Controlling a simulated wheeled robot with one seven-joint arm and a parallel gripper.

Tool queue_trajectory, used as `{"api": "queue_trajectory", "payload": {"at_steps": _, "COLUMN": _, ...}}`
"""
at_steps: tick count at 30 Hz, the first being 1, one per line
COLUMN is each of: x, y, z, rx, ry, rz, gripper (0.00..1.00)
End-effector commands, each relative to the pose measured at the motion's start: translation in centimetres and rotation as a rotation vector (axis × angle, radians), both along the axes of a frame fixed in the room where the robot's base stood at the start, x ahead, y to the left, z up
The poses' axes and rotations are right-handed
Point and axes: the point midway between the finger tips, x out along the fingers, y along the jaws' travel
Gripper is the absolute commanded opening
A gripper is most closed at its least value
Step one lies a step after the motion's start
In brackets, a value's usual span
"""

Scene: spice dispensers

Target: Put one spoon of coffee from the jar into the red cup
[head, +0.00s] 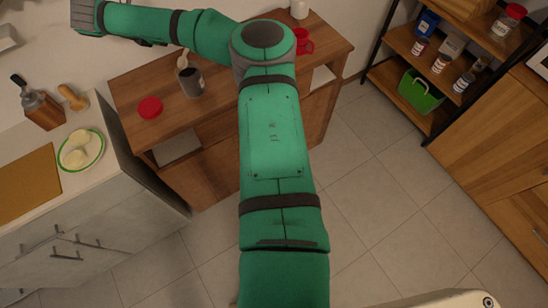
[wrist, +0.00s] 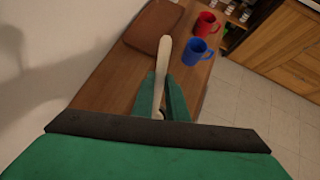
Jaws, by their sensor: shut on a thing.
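In the wrist view my gripper (wrist: 163,98) is shut on a pale wooden spoon (wrist: 162,65), whose long shaft points up between the green fingers. The spoon's lower end is hidden. In the head view a dark grey jar (head: 194,86) stands on the wooden cabinet, with a pale wooden piece (head: 183,61) above its mouth. I cannot tell if that piece is the held spoon; my gripper is not clear there. The red cup (head: 304,41) stands on the cabinet right of my elbow and shows in the wrist view (wrist: 206,24).
A blue cup (wrist: 196,52) stands near the red cup. A brown board (wrist: 152,28) lies on the cabinet top (wrist: 107,84). A red lid (head: 150,107) lies left of the jar. A white object (head: 299,9) stands at the back. The floor in front is clear.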

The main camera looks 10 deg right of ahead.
Motion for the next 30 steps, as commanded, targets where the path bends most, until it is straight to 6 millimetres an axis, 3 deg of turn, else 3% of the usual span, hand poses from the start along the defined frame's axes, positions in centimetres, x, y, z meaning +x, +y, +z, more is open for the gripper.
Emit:
{"api": "queue_trajectory", "payload": {"at_steps": 11, "x": 0.0, "y": 0.0, "z": -0.1, "rx": 0.0, "ry": 0.0, "rz": -0.001, "gripper": 0.0}}
{"api": "queue_trajectory", "payload": {"at_steps": 30, "x": 0.0, "y": 0.0, "z": -2.7, "rx": 0.0, "ry": 0.0, "rz": -0.001, "gripper": 0.0}}
